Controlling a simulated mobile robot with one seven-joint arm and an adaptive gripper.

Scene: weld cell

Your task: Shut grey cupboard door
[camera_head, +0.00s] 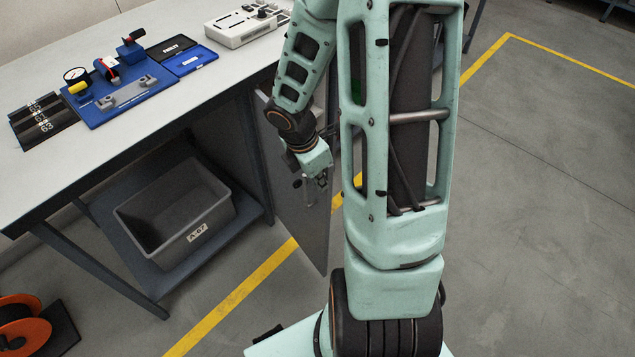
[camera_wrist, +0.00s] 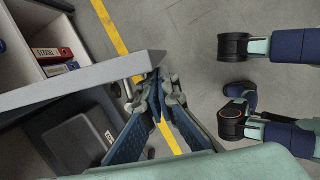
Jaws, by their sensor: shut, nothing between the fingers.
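The grey cupboard door (camera_head: 306,222) stands open, jutting out from under the right end of the workbench in the head view. In the wrist view its pale grey panel (camera_wrist: 85,85) runs from the left edge to the middle. The cupboard (camera_wrist: 22,55) is open beyond it, with binders (camera_wrist: 52,53) on its shelf; my arm hides most of it in the head view. My gripper (camera_head: 322,182) is shut and empty, beside the door's near face towards its free edge. It also shows in the wrist view (camera_wrist: 165,88), close to that edge; I cannot tell if it touches.
A grey bin (camera_head: 150,255) sits on the bench's blue lower shelf, left of the door. The workbench (camera_head: 215,85) carries a blue fixture board (camera_head: 120,100) and other items. An orange reel (camera_head: 20,325) stands at the lower left. The floor to the right is clear.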

